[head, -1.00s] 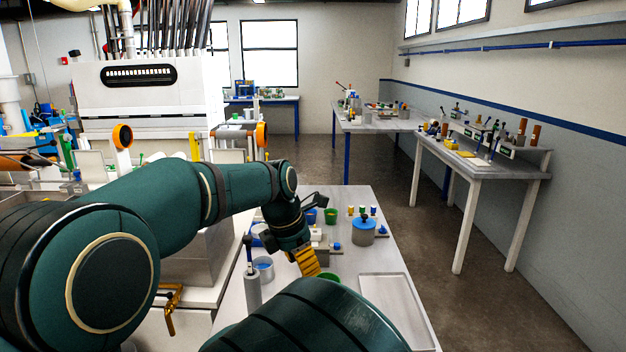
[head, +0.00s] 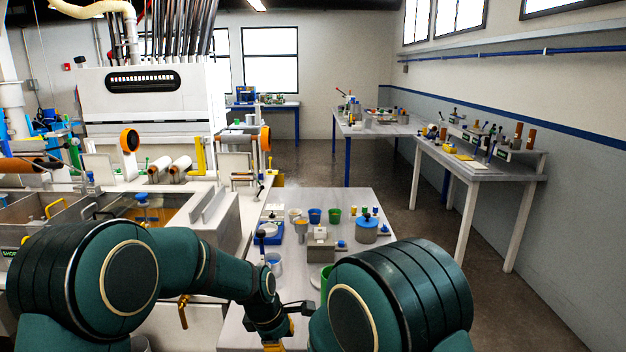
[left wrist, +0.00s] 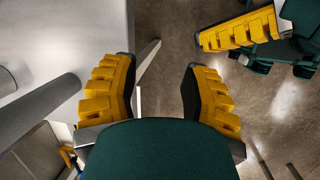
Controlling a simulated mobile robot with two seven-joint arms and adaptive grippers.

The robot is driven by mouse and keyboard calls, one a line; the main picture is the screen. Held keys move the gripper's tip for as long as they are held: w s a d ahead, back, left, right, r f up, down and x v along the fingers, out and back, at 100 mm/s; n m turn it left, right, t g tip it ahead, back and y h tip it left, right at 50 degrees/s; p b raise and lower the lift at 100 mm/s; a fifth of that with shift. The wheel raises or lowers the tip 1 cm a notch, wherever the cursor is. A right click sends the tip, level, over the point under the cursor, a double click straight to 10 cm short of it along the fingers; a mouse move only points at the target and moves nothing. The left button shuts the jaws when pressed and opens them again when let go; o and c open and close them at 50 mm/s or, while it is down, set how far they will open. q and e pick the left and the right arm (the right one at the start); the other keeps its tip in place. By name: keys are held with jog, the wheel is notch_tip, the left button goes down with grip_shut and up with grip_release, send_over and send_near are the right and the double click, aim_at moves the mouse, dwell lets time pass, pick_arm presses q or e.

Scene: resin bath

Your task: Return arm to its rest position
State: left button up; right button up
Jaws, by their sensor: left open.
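My left arm (head: 205,262) comes in from the left in the head view, bent low across the front of the work table. Its gripper (head: 280,340) is at the bottom edge, partly cut off. In the left wrist view my left gripper (left wrist: 158,92) has its two yellow-padded fingers wide apart, with nothing between them. Below that gap is the floor and a pale table edge. A yellow finger of my right gripper (left wrist: 240,30) shows at the top right of that view; its jaw opening cannot be made out. My right arm (head: 390,295) fills the lower right of the head view.
The work table (head: 240,325) holds a blue tray (head: 270,234), coloured cups, a grey lidded pot (head: 366,231) and a green cup (head: 326,280). The bath unit (head: 180,210) stands at left. A side table (head: 480,165) is at right, with open floor (head: 440,230) between.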

pick_arm(q)
jog(key=s+a+f+m+h, duration=0.1)
jog(key=s+a+f+m, duration=0.2)
jog(key=s+f+m, duration=1.1)
jog(key=s+f, duration=0.4)
jog(key=s, duration=0.4)
jog(key=shift+s+f+m, duration=0.15)
jog(key=shift+f+m, duration=0.1)
jog(key=shift+m, duration=0.15)
pick_arm(e)
jog(key=s+d+f+g+y, duration=0.3)
jog(key=s+f, duration=0.3)
jog(key=s, duration=0.2)
jog(key=s+d+f+g+y, duration=0.3)
jog(key=s+d+f+g, duration=0.1)
jog(key=s, duration=0.4)
notch_tip(320, 180, down, 2)
jog(key=shift+s+d+f+n+g, duration=0.2)
jog(key=shift+s+n+g, duration=0.15)
jog(key=shift+g, duration=0.25)
pick_arm(q)
jog(key=shift+a, duration=0.1)
